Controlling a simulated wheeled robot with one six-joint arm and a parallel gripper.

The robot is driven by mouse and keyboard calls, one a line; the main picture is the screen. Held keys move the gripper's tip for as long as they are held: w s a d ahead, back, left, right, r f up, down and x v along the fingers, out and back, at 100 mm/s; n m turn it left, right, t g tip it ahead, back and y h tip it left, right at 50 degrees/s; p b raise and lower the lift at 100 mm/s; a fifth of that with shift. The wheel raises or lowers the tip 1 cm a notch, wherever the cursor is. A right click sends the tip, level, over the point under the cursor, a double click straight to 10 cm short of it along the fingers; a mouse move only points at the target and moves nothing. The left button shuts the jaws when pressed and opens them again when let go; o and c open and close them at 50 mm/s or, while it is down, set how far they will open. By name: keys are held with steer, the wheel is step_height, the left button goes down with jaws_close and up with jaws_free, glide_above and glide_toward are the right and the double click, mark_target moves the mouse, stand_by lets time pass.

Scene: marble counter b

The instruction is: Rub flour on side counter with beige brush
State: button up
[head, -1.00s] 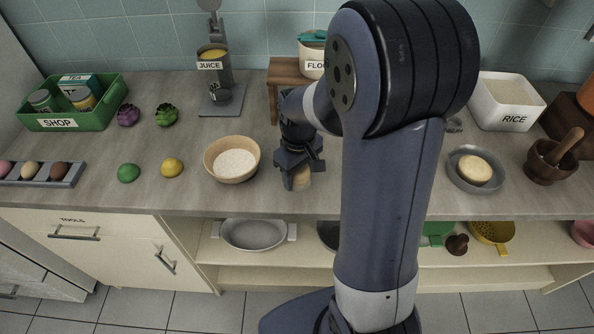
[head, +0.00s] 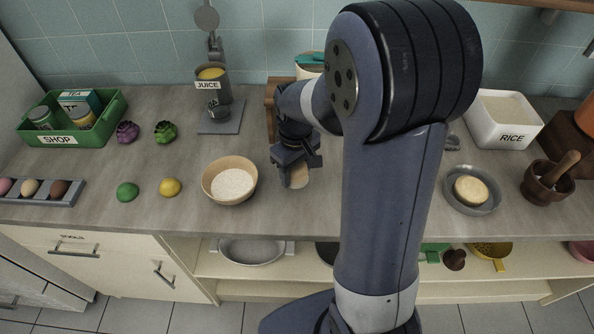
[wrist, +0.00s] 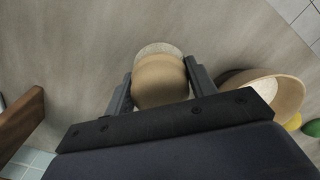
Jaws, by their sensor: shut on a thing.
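My gripper (head: 297,170) is shut on a beige brush (head: 299,178), just right of the bowl with white grains. In the wrist view the gripper (wrist: 160,85) has a finger on each side of the rounded beige brush (wrist: 160,80). A paler, speckled end (wrist: 158,48) shows at its far side. The brush is over or on the grey counter (head: 150,210); I cannot tell whether it touches. No flour patch can be made out on the counter. A white canister (head: 309,72) with a teal lid at the back is mostly hidden by my arm.
The bowl (head: 228,184) stands close by; it also shows in the wrist view (wrist: 288,98). A wooden stand (head: 271,105) is behind the gripper. A juice dispenser (head: 212,90), a yellow ball (head: 170,187) and a green ball (head: 127,192) stand left. My arm hides the counter's middle.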

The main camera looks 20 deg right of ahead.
steer(key=shift+r+p, duration=1.1)
steer(key=shift+r, duration=0.65)
